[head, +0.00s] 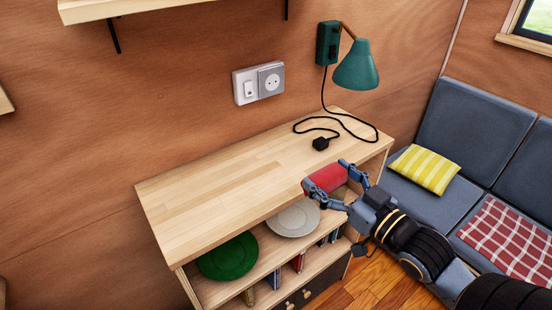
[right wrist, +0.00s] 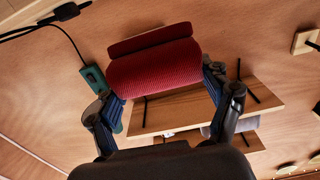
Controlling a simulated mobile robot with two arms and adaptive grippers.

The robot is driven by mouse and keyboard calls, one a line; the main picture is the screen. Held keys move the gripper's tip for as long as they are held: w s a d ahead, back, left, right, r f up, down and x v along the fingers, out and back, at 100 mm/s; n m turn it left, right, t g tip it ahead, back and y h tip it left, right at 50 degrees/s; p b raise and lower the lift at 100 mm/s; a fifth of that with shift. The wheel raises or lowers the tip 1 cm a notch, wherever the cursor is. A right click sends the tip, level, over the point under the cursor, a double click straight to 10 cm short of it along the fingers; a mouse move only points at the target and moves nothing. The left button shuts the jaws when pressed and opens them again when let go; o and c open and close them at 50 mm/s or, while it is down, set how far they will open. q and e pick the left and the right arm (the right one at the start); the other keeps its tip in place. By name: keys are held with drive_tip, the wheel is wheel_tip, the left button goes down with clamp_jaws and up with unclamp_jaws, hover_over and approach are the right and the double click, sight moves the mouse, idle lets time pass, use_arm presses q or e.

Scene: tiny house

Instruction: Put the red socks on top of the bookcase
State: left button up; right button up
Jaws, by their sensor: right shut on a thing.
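The red socks (head: 326,178) are a rolled red bundle at the front right edge of the bookcase top. My right gripper (head: 332,180) is shut on them, one finger on each side. In the right wrist view the socks (right wrist: 155,68) sit between the two fingers of the gripper (right wrist: 160,88). The bookcase (head: 215,190) has a pale wooden top, bare apart from a black plug and cord. I cannot tell whether the socks touch the top. My left gripper is not in view.
A black plug (head: 320,144) and its cord lie at the back right of the top, below a green wall lamp (head: 356,68). A green plate (head: 228,258) and a white plate (head: 293,218) stand on the shelf below. A blue sofa (head: 470,130) is on the right.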

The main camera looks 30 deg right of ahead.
drive_tip(key=shift+w+a+f+b, duration=0.15)
drive_tip(key=shift+w+b, duration=0.2)
drive_tip(key=shift+w, duration=0.45)
drive_tip(key=w+p, duration=0.1)
drive_tip(key=w, duration=0.4)
drive_tip(key=w+a+f+p, duration=0.1)
drive_tip(key=w+p, duration=0.1)
drive_tip(key=w, duration=0.4)
drive_tip(key=w+a+p, duration=0.1)
drive_tip(key=w, duration=0.4)
drive_tip(key=shift+w+a+f, duration=0.15)
drive_tip(key=shift+w+f, duration=0.15)
drive_tip(key=shift+f, duration=0.1)
wheel_tip(320, 180, down, 5)
drive_tip(key=shift+s+r+p, duration=0.1)
drive_tip(key=shift+r+p, duration=0.1)
drive_tip(key=shift+p, duration=0.2)
drive_tip(key=shift+w+f, duration=0.1)
drive_tip(key=shift+w, duration=0.1)
drive_tip(key=shift+f, duration=0.15)
drive_tip(key=o, duration=1)
drive_tip(key=shift+f, duration=0.15)
drive_tip(key=shift+o, duration=0.2)
